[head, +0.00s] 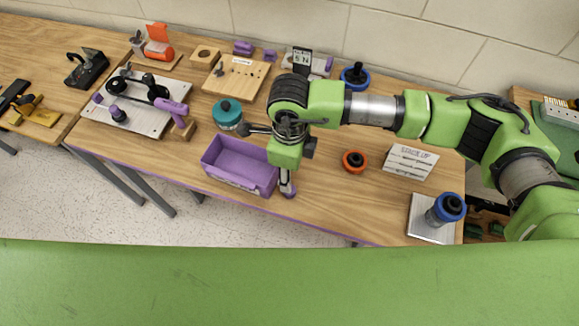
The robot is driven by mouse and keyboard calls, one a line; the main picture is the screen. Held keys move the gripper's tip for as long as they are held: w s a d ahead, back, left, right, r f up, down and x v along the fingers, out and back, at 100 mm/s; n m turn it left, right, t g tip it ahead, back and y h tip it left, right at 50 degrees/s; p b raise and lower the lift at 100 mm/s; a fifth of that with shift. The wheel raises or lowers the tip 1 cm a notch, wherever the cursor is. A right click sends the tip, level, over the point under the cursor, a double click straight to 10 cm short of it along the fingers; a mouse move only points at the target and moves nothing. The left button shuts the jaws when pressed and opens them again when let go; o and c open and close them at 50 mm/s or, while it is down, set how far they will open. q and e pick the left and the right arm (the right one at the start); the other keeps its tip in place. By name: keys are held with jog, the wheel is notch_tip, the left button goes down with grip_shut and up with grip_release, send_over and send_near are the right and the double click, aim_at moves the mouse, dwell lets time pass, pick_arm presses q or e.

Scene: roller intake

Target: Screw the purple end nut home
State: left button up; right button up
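A pale plate (143,119) with a black roller assembly lies at the left of the table. A small purple part (98,98) shows at its left end; it may be the purple end nut, but it is too small to be sure. A purple-handled tool (173,108) is at the plate's right side. My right gripper (287,186) points down beside the right end of a purple bin (238,165), well right of the plate. A purple bit shows at its tip, and I cannot tell whether the gripper holds it. My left gripper is not in view.
A teal-lidded jar (229,112) stands behind the bin. A wooden peg board (238,76) is at the back. An orange ring (354,160), a white card (410,161) and a blue-topped post on a metal plate (422,228) are to the right. Table between bin and ring is mostly clear.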

jog(key=shift+s+f, duration=0.3)
jog(key=shift+f, duration=0.1)
jog(key=f, duration=0.1)
jog(key=f+b, duration=0.2)
jog(key=shift+s, duration=0.25)
notch_tip(320, 180, down, 4)
jog(key=shift+w+r+b, duration=0.15)
jog(key=shift+r+b, duration=0.05)
jog(key=shift+b, duration=1)
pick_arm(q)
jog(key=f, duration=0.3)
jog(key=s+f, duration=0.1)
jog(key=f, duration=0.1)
pick_arm(e)
jog(key=shift+r, duration=0.15)
pick_arm(q)
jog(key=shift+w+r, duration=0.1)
jog(key=shift+b, duration=0.3)
